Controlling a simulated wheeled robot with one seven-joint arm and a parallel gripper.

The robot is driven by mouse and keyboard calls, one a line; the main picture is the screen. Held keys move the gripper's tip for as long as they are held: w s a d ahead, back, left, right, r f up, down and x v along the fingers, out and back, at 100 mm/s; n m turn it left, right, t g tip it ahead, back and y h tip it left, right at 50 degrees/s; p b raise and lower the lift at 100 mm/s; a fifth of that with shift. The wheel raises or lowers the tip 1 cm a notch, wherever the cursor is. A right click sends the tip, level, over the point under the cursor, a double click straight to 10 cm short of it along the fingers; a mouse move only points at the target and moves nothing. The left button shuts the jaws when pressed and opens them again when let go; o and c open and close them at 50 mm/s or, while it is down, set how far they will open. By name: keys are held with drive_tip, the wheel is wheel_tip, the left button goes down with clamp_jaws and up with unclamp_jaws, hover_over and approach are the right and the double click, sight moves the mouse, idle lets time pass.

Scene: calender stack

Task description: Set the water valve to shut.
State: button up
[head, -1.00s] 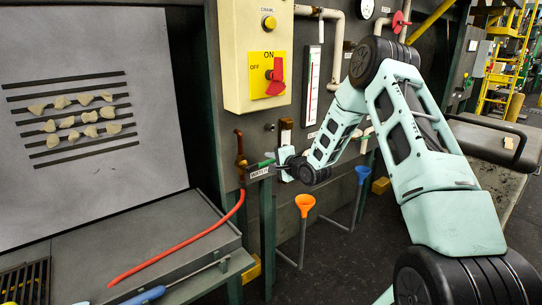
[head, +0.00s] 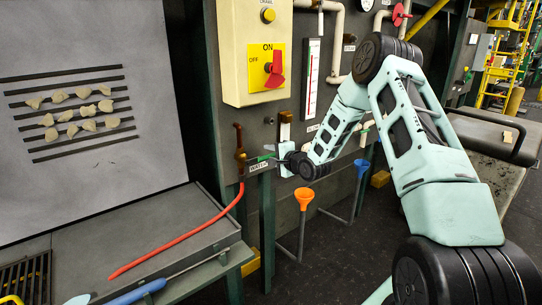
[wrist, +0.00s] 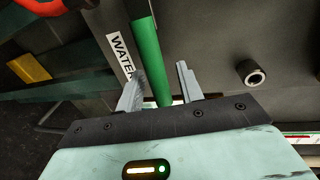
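The water valve (head: 240,155) is a brown fitting on a vertical pipe on the dark panel in the head view. Its green handle (head: 264,157) points sideways to the right, across the pipe. A white "WATER" label (head: 259,167) sits just below it, also seen in the wrist view (wrist: 121,52). My gripper (wrist: 160,72) is open at the handle. In the wrist view the green handle (wrist: 145,50) runs between the two grey fingers, with a gap visible on the right. The handle's near end is hidden by the gripper body.
A red hose (head: 185,238) runs from below the valve onto the bench at left. A yellow ON/OFF switch plate (head: 259,82) is above the valve. A round dark socket (wrist: 252,73) is right of my fingers.

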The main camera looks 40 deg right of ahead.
drive_tip(key=s+r+b, duration=0.1)
drive_tip(key=s+r, duration=0.2)
drive_tip(key=s, duration=1.4)
drive_tip(key=shift+d+r, duration=0.2)
drive_tip(key=shift+d, duration=0.1)
drive_tip(key=s+a+r+n+g+y+p, duration=0.15)
drive_tip(key=a+n+g, duration=0.85)
drive_tip(key=a, duration=1.3)
drive_tip(key=s+a+r+n+g, duration=0.1)
drive_tip(key=s+a+n+g, duration=0.1)
drive_tip(key=s+a+n, duration=0.3)
drive_tip(key=s+a+r+n+g+h+p, duration=0.1)
drive_tip(key=s+a+n, duration=0.4)
drive_tip(key=s, duration=0.8)
drive_tip(key=s+a+r+n+g, duration=0.2)
drive_tip(key=s+a+n, duration=0.3)
drive_tip(key=s, duration=0.4)
drive_tip(key=shift+r+n+g, duration=0.3)
drive_tip(key=shift+r+g, duration=0.1)
drive_tip(key=shift+h, duration=0.25)
